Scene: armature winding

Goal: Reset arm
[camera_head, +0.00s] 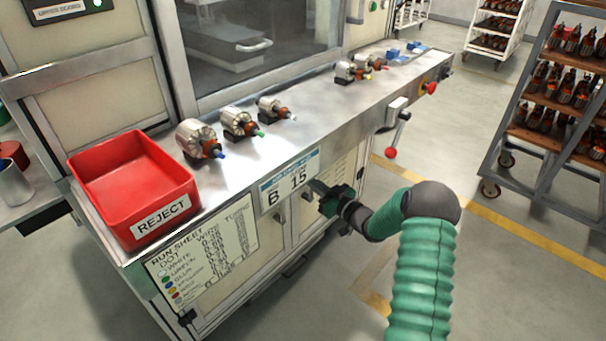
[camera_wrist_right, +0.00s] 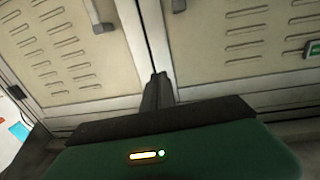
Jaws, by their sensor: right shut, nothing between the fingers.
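My right arm comes in from the lower right of the head view. In the right wrist view the shut, empty fingers (camera_wrist_right: 158,78) point at the seam between two vented cabinet doors (camera_wrist_right: 225,45). I cannot tell the exact gap to the doors. My left gripper is not in view.
A red REJECT bin (camera_head: 135,180) stands at the ledge's left end. Several armatures (camera_head: 240,122) lie along the metal ledge (camera_head: 310,105). A lever with a red knob (camera_head: 391,153) hangs off the front. A loaded rack (camera_head: 550,110) stands at the right, with clear floor before it.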

